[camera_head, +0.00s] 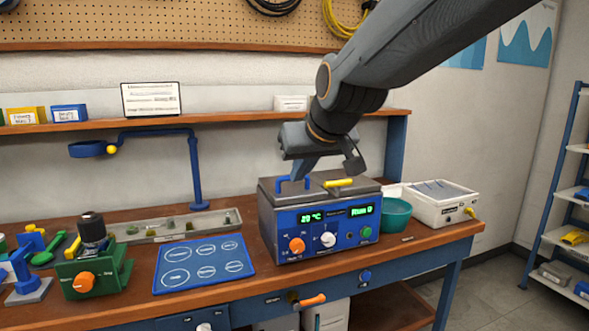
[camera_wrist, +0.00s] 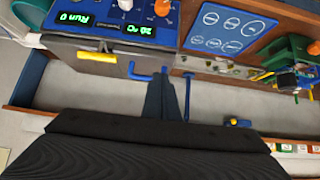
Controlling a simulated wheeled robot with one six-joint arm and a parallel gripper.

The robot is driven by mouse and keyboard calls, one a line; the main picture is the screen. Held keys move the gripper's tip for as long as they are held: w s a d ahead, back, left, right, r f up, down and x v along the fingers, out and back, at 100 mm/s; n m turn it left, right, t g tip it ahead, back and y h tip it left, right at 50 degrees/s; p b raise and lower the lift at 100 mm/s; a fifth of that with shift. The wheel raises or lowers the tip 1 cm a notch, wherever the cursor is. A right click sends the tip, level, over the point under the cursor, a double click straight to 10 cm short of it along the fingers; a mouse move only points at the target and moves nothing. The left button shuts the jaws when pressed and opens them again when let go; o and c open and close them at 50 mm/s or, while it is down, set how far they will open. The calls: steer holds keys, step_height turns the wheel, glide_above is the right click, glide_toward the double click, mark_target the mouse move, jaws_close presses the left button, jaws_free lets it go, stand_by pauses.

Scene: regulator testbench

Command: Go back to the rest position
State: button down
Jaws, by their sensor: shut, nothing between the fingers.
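My gripper (camera_head: 300,174) is above the back left of the regulator box (camera_head: 283,221), close to the blue handle on its top. In the wrist view my gripper (camera_wrist: 160,80) shows its two fingers together with nothing between them. The blue handle (camera_wrist: 140,75) lies just beside the fingertips; I cannot tell whether they touch. The box front is blue with lit green displays (camera_head: 311,217), an orange knob (camera_head: 297,245) and a white knob (camera_head: 328,240). A yellow handle (camera_head: 339,183) lies on the box top.
A teal bowl (camera_head: 396,216) and a white box (camera_head: 440,207) stand right of the regulator. A blue mat (camera_head: 205,263), a green device (camera_head: 92,276) and a grey tray (camera_head: 150,229) are to the left. A shelf (camera_head: 240,119) runs along the wall behind. A blue lamp arm (camera_head: 194,165) stands at the back.

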steer(key=s+d+f+m+g+h, duration=0.1)
steer(key=s+d+f+g, duration=0.2)
steer(key=s+d+f, duration=0.2)
steer(key=s+d+f+m+g+h, duration=0.1)
steer(key=s+d+f+g, duration=0.2)
steer(key=s+f, duration=0.6)
steer(key=s+d+f+m+g, duration=0.1)
steer(key=s+d+f+g, duration=0.2)
steer(key=f, duration=1)
steer(key=s+d, duration=0.3)
steer(key=d, duration=0.1)
steer(key=shift+s+f+m+h, duration=0.3)
steer(key=shift+s+h, duration=0.1)
